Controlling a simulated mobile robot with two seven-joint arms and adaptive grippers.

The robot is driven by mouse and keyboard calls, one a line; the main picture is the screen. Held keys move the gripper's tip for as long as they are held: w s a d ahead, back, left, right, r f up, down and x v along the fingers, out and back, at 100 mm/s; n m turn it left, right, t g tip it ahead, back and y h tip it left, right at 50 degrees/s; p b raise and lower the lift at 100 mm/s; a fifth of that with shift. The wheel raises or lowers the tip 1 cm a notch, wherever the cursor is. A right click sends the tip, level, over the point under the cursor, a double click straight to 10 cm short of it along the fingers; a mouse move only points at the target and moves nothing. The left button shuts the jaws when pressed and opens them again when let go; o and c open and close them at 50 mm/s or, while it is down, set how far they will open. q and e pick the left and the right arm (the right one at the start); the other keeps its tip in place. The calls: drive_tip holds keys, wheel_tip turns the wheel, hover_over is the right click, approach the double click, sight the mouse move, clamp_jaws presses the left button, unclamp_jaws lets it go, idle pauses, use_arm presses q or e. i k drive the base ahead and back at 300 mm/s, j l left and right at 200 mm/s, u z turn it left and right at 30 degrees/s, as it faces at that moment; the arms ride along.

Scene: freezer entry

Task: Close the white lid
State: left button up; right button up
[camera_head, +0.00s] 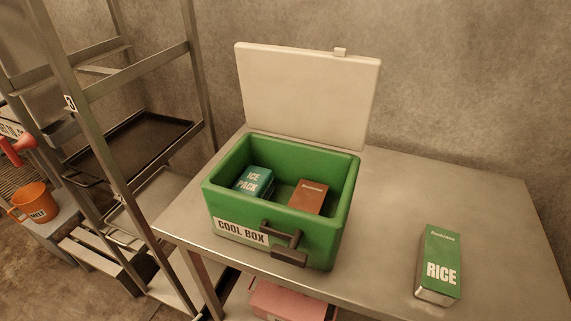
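The white lid (308,95) stands open and nearly upright at the back edge of the green cool box (335,222). A small pale tab (340,51) sits on the lid's top edge. The box stands on the metal table, with a "COOL BOX" label and a dark handle or latch (287,245) on its front. Inside are a teal ice pack (253,182) and a brown box (308,197). Neither of my grippers shows in the head view.
A green rice box (438,265) stands at the right of the metal table (390,190). The table between it and the cool box is clear. A metal rack (185,95) with a black tray (135,145) stands at left. An orange mug (33,203) is at far left.

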sight(327, 98)
drive_tip(key=k+j+u, duration=0.1)
drive_tip(key=j, duration=0.3)
drive_tip(key=k+j, duration=0.1)
drive_tip(key=j, duration=0.25)
drive_tip(key=j+u, duration=0.15)
drive_tip(key=j, duration=0.25)
drive_tip(key=k+j+u, duration=0.2)
drive_tip(key=k+j, duration=0.3)
drive_tip(key=k, duration=0.1)
